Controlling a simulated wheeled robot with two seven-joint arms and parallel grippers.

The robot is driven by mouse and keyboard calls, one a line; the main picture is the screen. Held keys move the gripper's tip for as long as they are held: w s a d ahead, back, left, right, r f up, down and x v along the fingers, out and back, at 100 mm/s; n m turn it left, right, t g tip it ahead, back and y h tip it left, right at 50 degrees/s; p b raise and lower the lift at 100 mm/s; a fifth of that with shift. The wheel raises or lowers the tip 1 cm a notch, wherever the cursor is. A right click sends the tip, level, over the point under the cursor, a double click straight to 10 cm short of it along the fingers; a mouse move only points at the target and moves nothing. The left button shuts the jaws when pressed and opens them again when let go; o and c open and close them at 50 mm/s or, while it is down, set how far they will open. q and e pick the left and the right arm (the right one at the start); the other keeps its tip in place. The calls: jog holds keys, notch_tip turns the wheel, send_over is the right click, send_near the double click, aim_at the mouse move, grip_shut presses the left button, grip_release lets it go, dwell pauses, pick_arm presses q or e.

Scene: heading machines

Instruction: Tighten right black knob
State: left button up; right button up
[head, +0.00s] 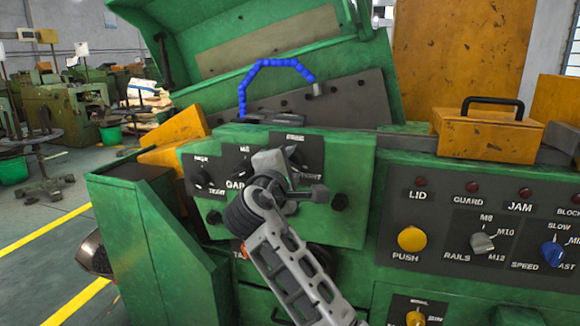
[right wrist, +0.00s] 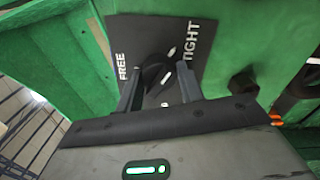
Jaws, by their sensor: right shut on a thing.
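The right black knob (right wrist: 155,72) sits on a dark plate (right wrist: 129,31) lettered FREE and TIGHT in the right wrist view. My right gripper (right wrist: 158,88) has one finger on each side of the knob and is shut on it. White marks show on and near the knob, but its exact setting is hard to read. In the head view my right gripper (head: 302,174) is at the right-hand plate of the green panel (head: 352,165) and hides most of this knob. A left black knob (head: 201,180) shows on the same panel. My left gripper is out of view.
A black bolt head (head: 339,202) stands out right of my gripper. A panel with a yellow push button (head: 411,239), a grey selector (head: 482,242) and a blue selector (head: 553,254) is further right. A raised green lid (head: 382,70) and a yellow box (head: 487,133) are above.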

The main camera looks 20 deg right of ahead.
jog(key=o, duration=1)
pick_arm(q)
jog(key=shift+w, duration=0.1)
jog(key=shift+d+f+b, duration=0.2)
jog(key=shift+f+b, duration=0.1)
jog(key=shift+b, duration=0.9)
pick_arm(e)
jog(key=v, duration=1.6)
